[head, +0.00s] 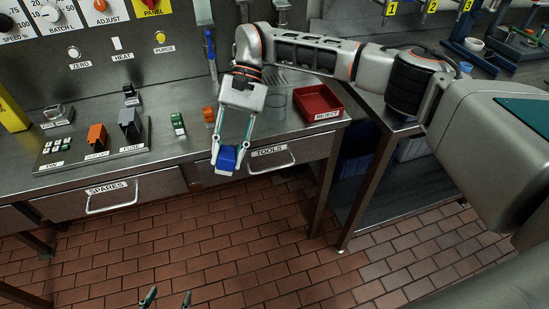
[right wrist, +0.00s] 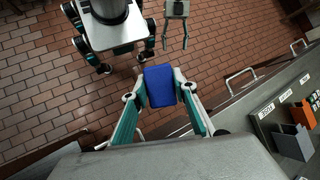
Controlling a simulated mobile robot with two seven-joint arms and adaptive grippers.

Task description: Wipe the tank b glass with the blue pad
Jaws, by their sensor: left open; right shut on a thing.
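The blue pad (head: 227,160) is held between the fingertips of my right gripper (head: 231,142), in the air by the front edge of the metal counter (head: 180,153). In the right wrist view the blue pad (right wrist: 159,86) sits between both fingers of my right gripper, which is shut on it. My left gripper (head: 167,299) shows only its two fingertips at the bottom edge of the head view, over the brick floor. They are apart with nothing between them. I cannot make out a glass marked tank b in either view.
A red reject tray (head: 318,103) stands at the counter's right end. Orange and dark fuse holders (head: 97,137) and green blocks (head: 178,124) are on the counter. Handles of the spares drawer (head: 112,200) and tools drawer (head: 272,160) stick out. The brick floor (head: 230,250) in front is clear.

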